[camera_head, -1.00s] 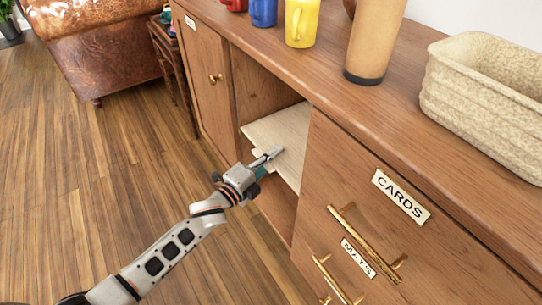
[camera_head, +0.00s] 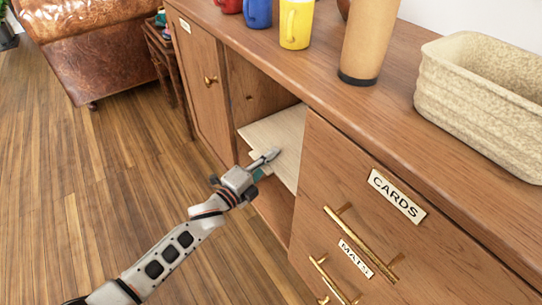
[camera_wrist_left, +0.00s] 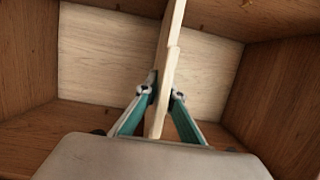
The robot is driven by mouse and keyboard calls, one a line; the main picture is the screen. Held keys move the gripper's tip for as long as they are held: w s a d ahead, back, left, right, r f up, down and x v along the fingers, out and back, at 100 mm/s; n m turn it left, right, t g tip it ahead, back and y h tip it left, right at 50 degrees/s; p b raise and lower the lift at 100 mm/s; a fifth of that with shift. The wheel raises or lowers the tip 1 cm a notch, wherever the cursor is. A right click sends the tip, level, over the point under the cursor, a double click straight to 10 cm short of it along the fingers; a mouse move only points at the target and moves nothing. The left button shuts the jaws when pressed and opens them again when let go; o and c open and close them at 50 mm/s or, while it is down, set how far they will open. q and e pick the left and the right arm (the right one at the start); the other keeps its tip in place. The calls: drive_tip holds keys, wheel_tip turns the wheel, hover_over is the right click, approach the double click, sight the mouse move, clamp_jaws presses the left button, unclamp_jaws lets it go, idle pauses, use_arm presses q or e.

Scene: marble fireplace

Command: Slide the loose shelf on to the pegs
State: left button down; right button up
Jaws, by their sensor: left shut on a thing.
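The loose shelf (camera_head: 281,133) is a pale wooden board inside the open compartment of the brown cabinet. My left gripper (camera_head: 265,163) is shut on the shelf's front edge. In the left wrist view the shelf (camera_wrist_left: 168,70) shows edge-on between the two teal-sided fingers (camera_wrist_left: 161,97). The shelf reaches back into the compartment, between its side walls. My right gripper is not in view.
The cabinet top (camera_head: 308,68) holds mugs, a tan tumbler (camera_head: 369,40) and a beige basket (camera_head: 485,100). A closed door (camera_head: 199,85) is left of the compartment. Drawers with protruding brass handles (camera_head: 361,243) are on the right. The wood floor (camera_head: 95,200) in front is clear.

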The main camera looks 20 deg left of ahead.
use_arm(q)
drive_tip(key=shift+r, duration=0.1)
drive_tip(key=c, duration=2.1)
unclamp_jaws()
drive_tip(key=shift+f, duration=0.2)
drive_tip(key=v, duration=1.2)
